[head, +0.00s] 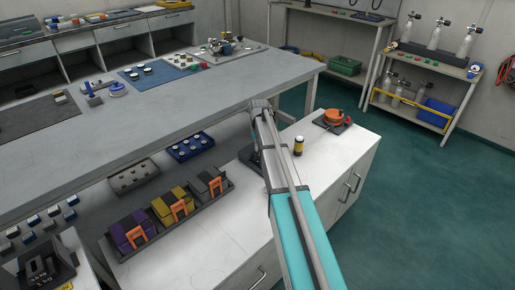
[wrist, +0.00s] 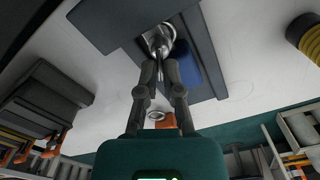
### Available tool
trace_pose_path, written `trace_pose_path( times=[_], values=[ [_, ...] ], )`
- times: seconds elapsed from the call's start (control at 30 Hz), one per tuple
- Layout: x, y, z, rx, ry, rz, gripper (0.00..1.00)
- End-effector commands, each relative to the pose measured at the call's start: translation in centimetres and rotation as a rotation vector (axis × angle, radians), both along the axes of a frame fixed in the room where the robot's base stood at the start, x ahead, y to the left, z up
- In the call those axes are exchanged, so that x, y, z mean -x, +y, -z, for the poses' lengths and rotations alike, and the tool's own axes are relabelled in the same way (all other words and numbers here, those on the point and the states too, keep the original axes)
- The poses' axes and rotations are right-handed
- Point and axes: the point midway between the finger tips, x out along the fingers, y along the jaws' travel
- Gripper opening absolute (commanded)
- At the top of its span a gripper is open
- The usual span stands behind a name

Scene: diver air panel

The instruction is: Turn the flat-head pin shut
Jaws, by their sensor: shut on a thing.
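In the wrist view my gripper (wrist: 160,68) has its two fingers closed together at the tips on a thin flat piece, which I take for the flat-head pin (wrist: 159,72). The pin comes out of a rounded shiny metal fitting (wrist: 157,38) in front of dark grey plates (wrist: 125,22). A blue part (wrist: 185,65) sits just right of the fitting. The fingertips cover much of the pin, so its turn angle is hard to tell. In the head view my arm hides the gripper and most of a dark fixture (head: 247,156) on the white cabinet top.
A black-and-yellow cylinder (head: 299,146) and an orange round item on a dark base (head: 333,118) stand right of my arm. A tray of purple, yellow and grey boxes (head: 165,225) lies to the left. A long grey bench (head: 180,110) runs behind. Bare white top shows between them.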

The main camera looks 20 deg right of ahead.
Motion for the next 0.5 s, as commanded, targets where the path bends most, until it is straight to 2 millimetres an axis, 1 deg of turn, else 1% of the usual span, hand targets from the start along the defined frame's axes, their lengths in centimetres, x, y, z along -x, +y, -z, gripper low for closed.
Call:
trace_pose_path(
  times=[0.17, 0.2, 0.27, 0.3, 0.37, 0.5],
  values=[
    [-0.1, -0.16, -0.07, 0.003, -0.002, 0.001, 0.0],
    [-0.1, -0.17, -0.07, 0.003, -0.002, 0.001, 0.14],
    [-0.1, -0.17, -0.07, 0.003, -0.002, 0.0, 0.25],
    [-0.08, -0.16, -0.06, 0.003, -0.002, 0.0, 0.32],
    [-0.08, -0.15, -0.05, 0.002, -0.002, 0.0, 0.43],
    [-0.06, -0.12, -0.03, 0.002, -0.001, 0.0, 0.43]
  ],
)
